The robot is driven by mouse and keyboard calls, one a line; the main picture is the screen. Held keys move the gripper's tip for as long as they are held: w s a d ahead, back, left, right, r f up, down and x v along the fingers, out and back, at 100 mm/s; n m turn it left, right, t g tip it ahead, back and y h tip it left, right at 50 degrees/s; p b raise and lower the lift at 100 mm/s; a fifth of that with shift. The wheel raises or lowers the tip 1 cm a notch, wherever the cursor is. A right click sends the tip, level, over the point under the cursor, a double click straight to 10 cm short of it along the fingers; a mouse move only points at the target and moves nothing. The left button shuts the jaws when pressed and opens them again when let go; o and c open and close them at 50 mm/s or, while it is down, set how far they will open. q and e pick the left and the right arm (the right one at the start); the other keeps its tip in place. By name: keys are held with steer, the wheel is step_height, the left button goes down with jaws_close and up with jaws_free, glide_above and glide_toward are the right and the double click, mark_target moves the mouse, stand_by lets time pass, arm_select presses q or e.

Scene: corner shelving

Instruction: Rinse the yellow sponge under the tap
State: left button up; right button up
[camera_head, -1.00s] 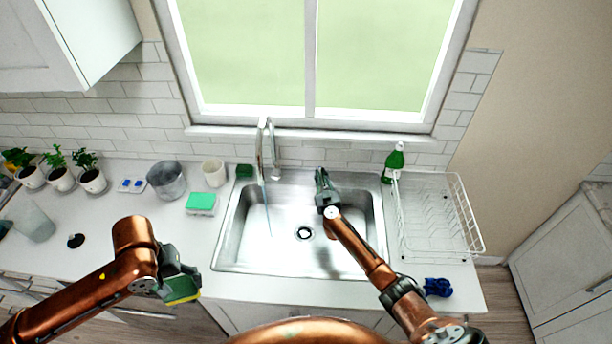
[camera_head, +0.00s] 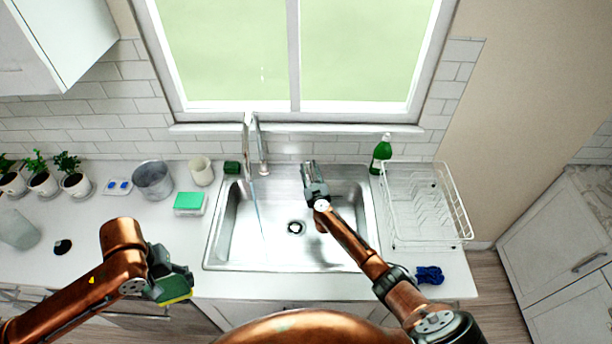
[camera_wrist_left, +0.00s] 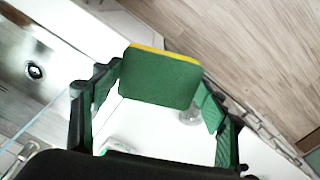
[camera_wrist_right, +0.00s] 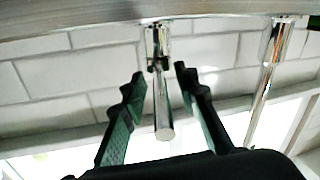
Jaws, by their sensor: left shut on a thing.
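The yellow sponge (camera_head: 179,297) with a green scouring side is held in my left gripper (camera_head: 172,284), in front of the counter edge, left of the sink. The left wrist view shows its green face (camera_wrist_left: 160,80) and thin yellow edge between the fingers. The chrome tap (camera_head: 249,150) stands behind the sink (camera_head: 290,257), with a thin blue water stream (camera_head: 258,215) falling into the basin. My right gripper (camera_head: 311,166) is over the back right of the basin. In the right wrist view its fingers are apart, with a chrome tap part (camera_wrist_right: 162,100) showing between them; contact is unclear.
A green bottle (camera_head: 381,155) and a white dish rack (camera_head: 425,210) stand right. A blue cloth (camera_head: 430,275) lies at the front right.

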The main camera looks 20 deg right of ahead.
steer(key=s+a, duration=0.2)
steer(key=s, duration=0.9)
steer(key=shift+s, duration=0.2)
